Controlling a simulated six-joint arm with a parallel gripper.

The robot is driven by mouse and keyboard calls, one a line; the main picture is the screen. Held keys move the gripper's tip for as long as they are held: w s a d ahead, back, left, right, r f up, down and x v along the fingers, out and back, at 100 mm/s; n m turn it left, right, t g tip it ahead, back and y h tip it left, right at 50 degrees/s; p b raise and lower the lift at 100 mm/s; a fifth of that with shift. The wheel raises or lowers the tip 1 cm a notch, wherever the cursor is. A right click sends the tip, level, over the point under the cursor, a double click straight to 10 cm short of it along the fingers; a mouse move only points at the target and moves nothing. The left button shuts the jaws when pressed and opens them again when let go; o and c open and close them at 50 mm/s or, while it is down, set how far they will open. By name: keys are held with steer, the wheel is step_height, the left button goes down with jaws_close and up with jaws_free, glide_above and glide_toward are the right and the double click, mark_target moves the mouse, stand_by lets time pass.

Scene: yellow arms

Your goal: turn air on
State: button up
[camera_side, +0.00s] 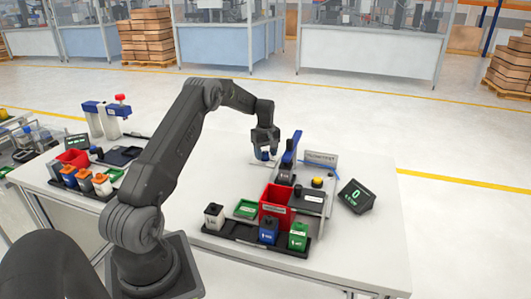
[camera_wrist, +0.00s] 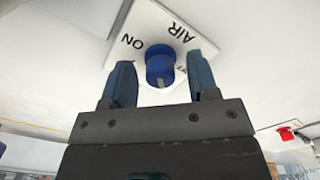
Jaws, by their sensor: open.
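The air knob is a blue round knob (camera_wrist: 160,66) on a white plate (camera_wrist: 118,32) marked "AIR" and "ON" in the wrist view. A light mark shows low on the knob's face; I cannot tell for sure which setting it points to. My gripper (camera_wrist: 160,80) is open, with one finger on each side of the knob and gaps between the fingers and the knob. In the side view my gripper (camera_side: 265,154) hangs fingers down over the table, at the left of a blue upright fixture; the knob is mostly hidden there.
A blue upright fixture (camera_side: 290,152) stands close to the right of my gripper. A red bin (camera_side: 275,205), a green tray (camera_side: 246,209), a black rack (camera_side: 255,238) with small containers and a display (camera_side: 356,196) stand nearer the front. The table's right side (camera_side: 370,240) is clear.

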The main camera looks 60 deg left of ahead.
steer(key=c, duration=0.9)
steer(key=m, duration=0.4)
steer(key=shift+m, duration=0.4)
steer(key=m, duration=0.4)
steer(key=shift+m, duration=0.3)
steer(key=m, duration=0.4)
steer(key=shift+a+m, duration=0.1)
steer(key=shift+m, duration=2.1)
